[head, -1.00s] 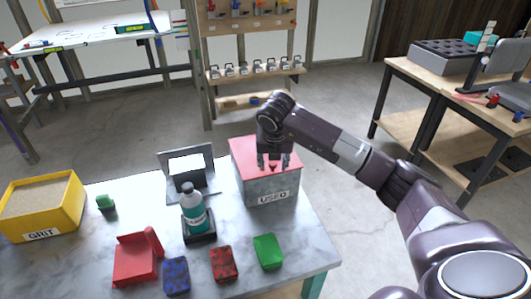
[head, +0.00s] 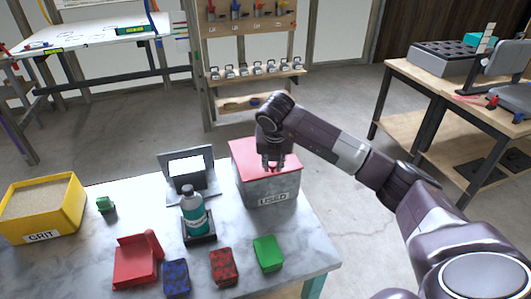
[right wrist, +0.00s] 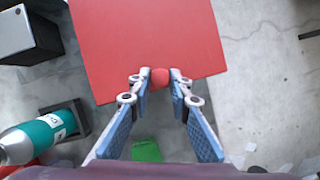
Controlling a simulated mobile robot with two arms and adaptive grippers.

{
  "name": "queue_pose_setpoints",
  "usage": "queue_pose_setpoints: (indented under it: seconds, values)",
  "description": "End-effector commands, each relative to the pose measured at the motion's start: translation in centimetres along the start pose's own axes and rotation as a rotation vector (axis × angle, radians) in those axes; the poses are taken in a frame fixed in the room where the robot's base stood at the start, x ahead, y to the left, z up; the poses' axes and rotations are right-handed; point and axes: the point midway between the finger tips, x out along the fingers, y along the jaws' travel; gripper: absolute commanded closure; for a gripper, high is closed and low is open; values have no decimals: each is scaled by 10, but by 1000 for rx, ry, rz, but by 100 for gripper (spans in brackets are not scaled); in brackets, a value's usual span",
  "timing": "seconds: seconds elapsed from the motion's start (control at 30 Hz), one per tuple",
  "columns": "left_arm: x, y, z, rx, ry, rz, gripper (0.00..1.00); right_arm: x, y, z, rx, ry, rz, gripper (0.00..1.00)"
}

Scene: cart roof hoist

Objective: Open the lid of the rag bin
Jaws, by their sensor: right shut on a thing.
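The rag bin (head: 258,190) is a grey box labelled USED at the right end of the grey table. Its flat red lid (head: 253,152) lies closed on top; the lid also fills the upper middle of the right wrist view (right wrist: 145,40). A round red knob (right wrist: 159,78) sits at the lid's front edge. My right gripper (head: 273,166) reaches down to that front edge, and its fingertips (right wrist: 158,80) are shut on the knob. My left gripper is not in view.
A teal bottle (head: 194,217) stands in a dark tray left of the bin, with a grey stand (head: 187,172) behind it. A green block (head: 267,253) lies in front of the bin. A yellow GRIT box (head: 42,207) is far left.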

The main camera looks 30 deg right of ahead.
Motion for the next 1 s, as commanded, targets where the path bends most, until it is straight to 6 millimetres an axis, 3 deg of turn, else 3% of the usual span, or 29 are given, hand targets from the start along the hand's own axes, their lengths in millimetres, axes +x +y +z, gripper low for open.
queue_pose_setpoints:
  seconds: [0.6,1.0]
  values:
    - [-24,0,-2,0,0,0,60,-39,4,29,2,-8,5,89]
    - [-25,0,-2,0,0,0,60,-41,5,31,1,-7,5,89]
